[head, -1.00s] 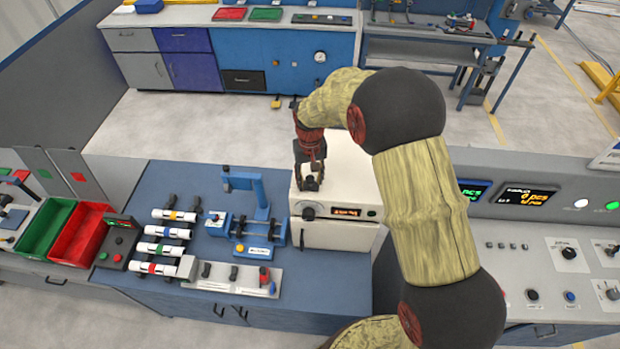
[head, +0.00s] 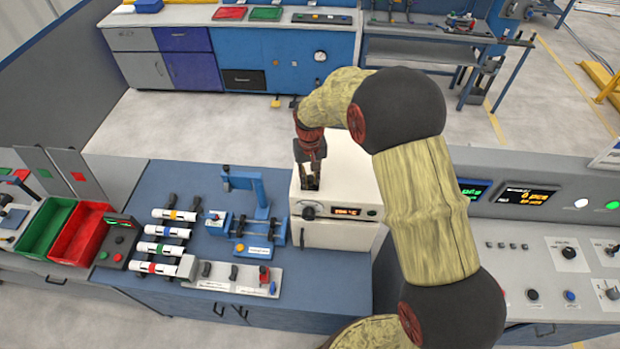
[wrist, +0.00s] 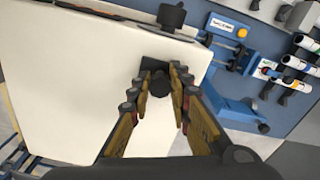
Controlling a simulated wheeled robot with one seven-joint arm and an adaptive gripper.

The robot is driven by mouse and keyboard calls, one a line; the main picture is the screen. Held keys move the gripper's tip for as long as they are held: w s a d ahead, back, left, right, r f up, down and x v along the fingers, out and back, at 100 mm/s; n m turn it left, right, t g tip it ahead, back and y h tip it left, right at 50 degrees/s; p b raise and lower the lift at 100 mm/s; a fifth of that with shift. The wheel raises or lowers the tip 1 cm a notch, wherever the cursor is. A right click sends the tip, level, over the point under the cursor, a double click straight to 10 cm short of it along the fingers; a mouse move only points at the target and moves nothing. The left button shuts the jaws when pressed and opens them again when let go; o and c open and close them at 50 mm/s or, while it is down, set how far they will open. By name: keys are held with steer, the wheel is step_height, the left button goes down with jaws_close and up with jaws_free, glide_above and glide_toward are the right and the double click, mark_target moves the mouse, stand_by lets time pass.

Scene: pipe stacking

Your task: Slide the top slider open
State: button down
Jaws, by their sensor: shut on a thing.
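A white box-shaped machine (head: 350,172) stands at the right end of the blue bench. Its top also shows in the wrist view (wrist: 75,80). The top slider's black knob (wrist: 159,84) stands between my fingertips, at a dark rectangular opening in the white top. My gripper (head: 310,180) points down onto the machine's top near its front left edge. In the wrist view my gripper (wrist: 162,76) has its two fingers shut on the knob, one on each side. My fingers and wrist hide most of the slider in the head view.
The machine's front has a black dial (head: 308,213) and a lit orange display (head: 345,212). Left of it stand a blue press-like fixture (head: 262,215) and a rack of white pipes (head: 170,232). A control console (head: 550,260) is at the right.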

steer(key=d+b, duration=0.1)
steer(key=d, duration=0.1)
steer(key=s+d, duration=0.1)
steer(key=d, duration=0.2)
steer(key=shift+d+b, duration=0.15)
steer(key=shift+b, duration=0.2)
steer(key=c, duration=1.7)
jaws_free()
steer(key=shift+d, duration=0.1)
steer(key=shift+o, duration=0.3)
steer(key=shift+r, duration=0.3)
step_height(320, 180, up, 11)
steer(key=shift+r, duration=0.2)
